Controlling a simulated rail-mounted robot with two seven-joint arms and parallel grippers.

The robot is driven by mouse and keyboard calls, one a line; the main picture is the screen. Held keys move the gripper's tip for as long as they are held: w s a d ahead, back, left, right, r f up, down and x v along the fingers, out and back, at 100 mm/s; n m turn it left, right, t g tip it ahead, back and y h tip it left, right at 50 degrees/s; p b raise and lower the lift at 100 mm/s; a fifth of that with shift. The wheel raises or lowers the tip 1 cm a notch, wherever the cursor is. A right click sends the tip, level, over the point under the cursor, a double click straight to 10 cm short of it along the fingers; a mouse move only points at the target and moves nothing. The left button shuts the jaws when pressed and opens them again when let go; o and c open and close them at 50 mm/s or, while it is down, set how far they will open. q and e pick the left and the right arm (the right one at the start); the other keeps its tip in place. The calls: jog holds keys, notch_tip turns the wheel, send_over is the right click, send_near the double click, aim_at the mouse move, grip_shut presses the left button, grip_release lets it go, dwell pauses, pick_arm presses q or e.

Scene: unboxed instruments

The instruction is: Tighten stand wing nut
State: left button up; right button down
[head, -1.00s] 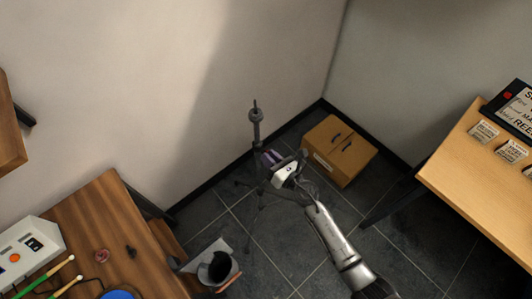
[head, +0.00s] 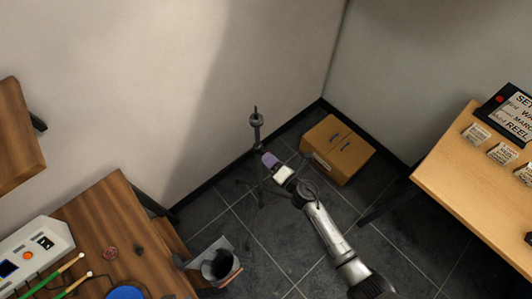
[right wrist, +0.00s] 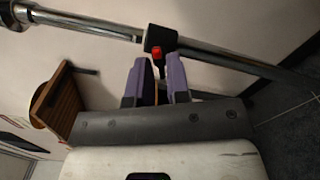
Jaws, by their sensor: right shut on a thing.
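The stand (head: 257,134) is a thin upright with a dark top and spread legs, standing on the floor near the room's corner. In the right wrist view its chrome tube (right wrist: 215,52) crosses the top, with a black collar (right wrist: 160,39) on it. The wing nut (right wrist: 157,52) shows red at this collar. My right gripper (head: 267,159) reaches the stand from the lower right. In the right wrist view its purple fingers (right wrist: 156,68) are shut on the wing nut, whose lower part is partly hidden between them. My left gripper is out of view.
A cardboard box (head: 337,149) sits on the floor right of the stand. A brown table (head: 95,225) with a control unit (head: 33,252) and sticks is at lower left. A light wooden table (head: 455,180) with cards is at right. Walls close in behind the stand.

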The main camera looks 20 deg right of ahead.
dwell(0.3)
jog(key=m+p, duration=0.1)
jog(key=m, duration=0.1)
jog(key=m+p, duration=0.1)
jog(key=shift+r+m, duration=0.2)
jog(key=shift+m, duration=0.2)
jog(key=c, duration=1.5)
grip_release()
jog(key=shift+f, duration=0.2)
jog(key=o, duration=0.4)
